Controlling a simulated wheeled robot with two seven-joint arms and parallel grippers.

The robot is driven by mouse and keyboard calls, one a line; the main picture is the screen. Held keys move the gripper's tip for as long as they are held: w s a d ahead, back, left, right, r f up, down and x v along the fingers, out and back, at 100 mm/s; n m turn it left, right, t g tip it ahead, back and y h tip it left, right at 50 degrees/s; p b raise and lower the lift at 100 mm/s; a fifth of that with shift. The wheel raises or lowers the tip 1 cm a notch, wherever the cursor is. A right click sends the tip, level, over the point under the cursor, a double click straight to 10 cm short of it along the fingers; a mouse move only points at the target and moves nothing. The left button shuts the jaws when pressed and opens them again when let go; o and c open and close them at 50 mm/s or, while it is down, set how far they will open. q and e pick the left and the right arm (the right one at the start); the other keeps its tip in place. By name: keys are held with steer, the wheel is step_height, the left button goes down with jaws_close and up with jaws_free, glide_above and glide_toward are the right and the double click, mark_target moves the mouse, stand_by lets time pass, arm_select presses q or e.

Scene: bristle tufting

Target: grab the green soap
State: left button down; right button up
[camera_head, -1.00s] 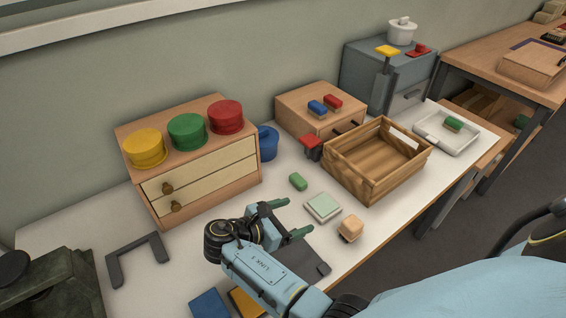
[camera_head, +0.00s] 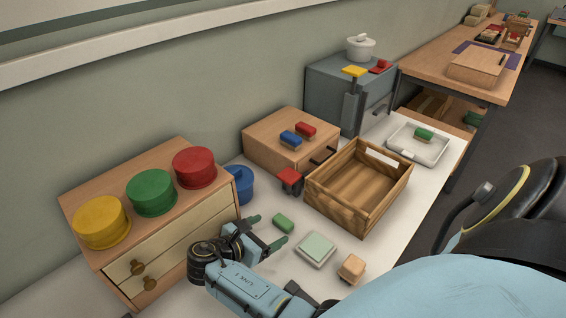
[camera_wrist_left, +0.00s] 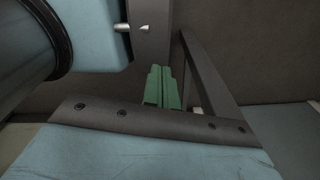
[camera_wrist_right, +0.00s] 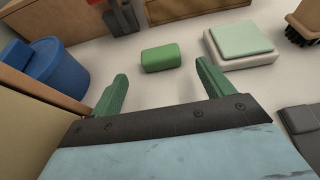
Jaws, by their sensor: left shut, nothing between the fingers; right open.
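The green soap (camera_head: 283,223) is a small rounded green block lying on the white table, between the wooden drawer box and the pale green square dish. In the right wrist view the soap (camera_wrist_right: 161,57) lies just beyond and between the fingertips, untouched. My right gripper (camera_head: 268,231) is open and empty, close to the soap on its near side; its green fingers (camera_wrist_right: 160,84) stand wide apart in the right wrist view. My left gripper (camera_wrist_left: 163,88) shows only in the left wrist view, shut with its green fingers together and nothing between them.
The pale green square dish (camera_head: 316,249) and a wooden brush (camera_head: 352,267) lie right of the soap. A wooden crate (camera_head: 384,204) stands behind. A blue pot (camera_wrist_right: 48,70) and drawer cabinet (camera_head: 180,235) are to the left. A white tray (camera_head: 440,154) holds another green-topped item.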

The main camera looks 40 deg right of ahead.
mark_target(279, 225)
steer(key=x, duration=0.5)
steer(key=shift+d+b, duration=0.15)
steer(key=shift+b, duration=0.2)
steer(key=c, duration=1.1)
